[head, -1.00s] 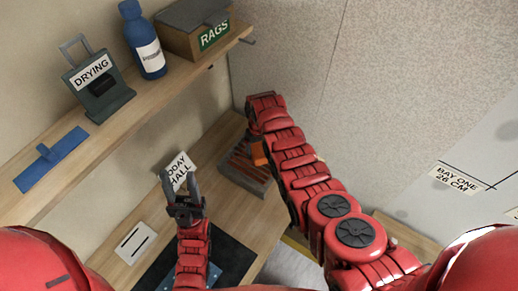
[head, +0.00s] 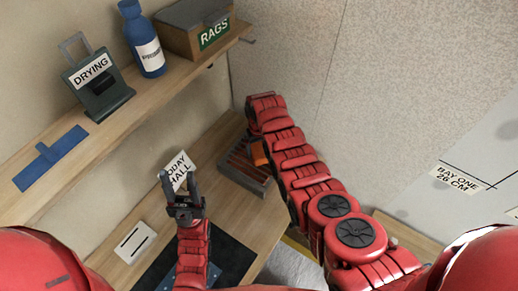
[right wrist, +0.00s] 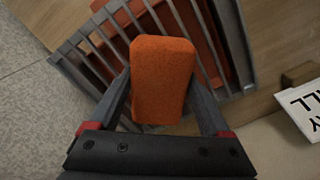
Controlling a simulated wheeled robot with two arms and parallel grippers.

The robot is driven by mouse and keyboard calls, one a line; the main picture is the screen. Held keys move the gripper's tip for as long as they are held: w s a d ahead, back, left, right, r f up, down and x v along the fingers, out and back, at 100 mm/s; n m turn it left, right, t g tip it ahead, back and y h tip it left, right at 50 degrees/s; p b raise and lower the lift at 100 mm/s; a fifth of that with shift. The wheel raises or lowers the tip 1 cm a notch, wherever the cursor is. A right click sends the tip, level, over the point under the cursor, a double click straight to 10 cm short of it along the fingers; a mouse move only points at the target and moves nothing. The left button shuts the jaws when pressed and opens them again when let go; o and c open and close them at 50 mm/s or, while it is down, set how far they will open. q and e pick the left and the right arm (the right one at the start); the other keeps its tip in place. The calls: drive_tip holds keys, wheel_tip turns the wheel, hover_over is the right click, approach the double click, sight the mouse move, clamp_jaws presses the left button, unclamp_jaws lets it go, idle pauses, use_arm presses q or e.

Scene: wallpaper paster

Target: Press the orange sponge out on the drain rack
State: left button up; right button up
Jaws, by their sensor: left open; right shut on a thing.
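The orange sponge (right wrist: 161,80) is between the two fingers of my right gripper (right wrist: 161,105) in the right wrist view. The gripper is shut on it, over the grey slatted drain rack (right wrist: 234,50). I cannot tell whether the sponge touches the slats. Orange-red shows beneath the slats. In the head view the rack (head: 236,172) stands at the bench's far end, and a bit of the sponge (head: 258,153) shows beside my right arm, which hides the right gripper. My left gripper (head: 180,180) is open and empty above the bench.
A white card on a stand (head: 178,168) stands behind my left gripper. A shelf above holds the DRYING stand (head: 100,95), a blue bottle (head: 144,45), a RAGS box (head: 192,30) and a blue flat tool (head: 50,160). A slotted white card (head: 134,242) lies at the bench's left.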

wheel_tip(320, 180, up, 2)
drive_tip(key=shift+r+p, duration=0.1)
drive_tip(key=shift+p, duration=0.65)
drive_tip(key=shift+r+p, duration=1.1)
drive_tip(key=shift+r, duration=1.25)
drive_tip(key=shift+f, duration=0.1)
